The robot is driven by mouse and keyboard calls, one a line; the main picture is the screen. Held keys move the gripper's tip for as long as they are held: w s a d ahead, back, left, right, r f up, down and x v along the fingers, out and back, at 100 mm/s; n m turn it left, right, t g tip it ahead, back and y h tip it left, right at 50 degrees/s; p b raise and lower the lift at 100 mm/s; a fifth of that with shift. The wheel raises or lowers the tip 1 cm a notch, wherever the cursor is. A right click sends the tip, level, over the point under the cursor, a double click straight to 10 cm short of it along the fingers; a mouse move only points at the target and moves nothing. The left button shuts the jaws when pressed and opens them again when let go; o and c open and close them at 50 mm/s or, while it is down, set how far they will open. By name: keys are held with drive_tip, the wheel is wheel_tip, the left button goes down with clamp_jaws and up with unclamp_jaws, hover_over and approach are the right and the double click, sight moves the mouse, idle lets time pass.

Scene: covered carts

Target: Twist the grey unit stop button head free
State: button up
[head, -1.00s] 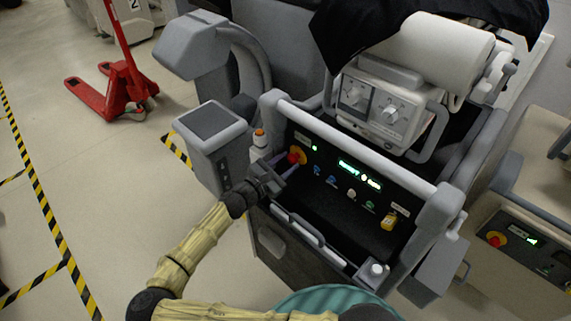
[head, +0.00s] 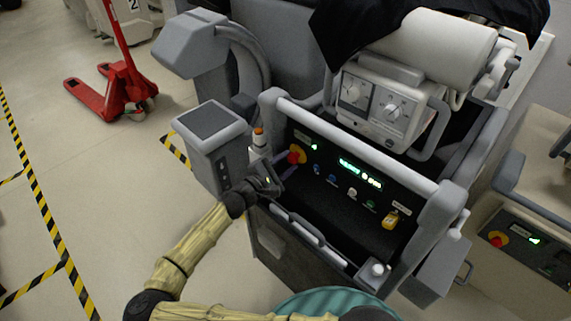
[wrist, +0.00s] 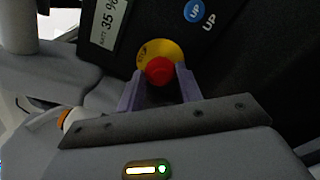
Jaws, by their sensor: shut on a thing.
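The grey unit (head: 350,140) stands in the middle of the head view, with a dark sloping control panel. Its stop button head (head: 296,157) is red, on a yellow round plate, at the panel's left end. In the wrist view the red stop button head (wrist: 159,70) sits between my two purple fingers, in front of the yellow plate (wrist: 150,49). My gripper (head: 288,172) reaches it from the lower left and is shut on the head, one finger on each side. The fingers hide part of the lower plate.
A grey rail (head: 350,140) runs above the panel. A white bottle-like item with an orange top (head: 259,139) stands close beside my gripper. Blue and other small knobs and a yellow key tag (head: 389,220) lie along the panel. Another cart with a red button (head: 497,240) is at right.

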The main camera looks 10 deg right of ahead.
idle(0.3)
drive_tip(key=o, duration=1)
drive_tip(key=shift+s+a, duration=0.1)
drive_tip(key=shift+a, duration=0.05)
drive_tip(key=v, duration=1.7)
drive_tip(key=shift+b, duration=0.4)
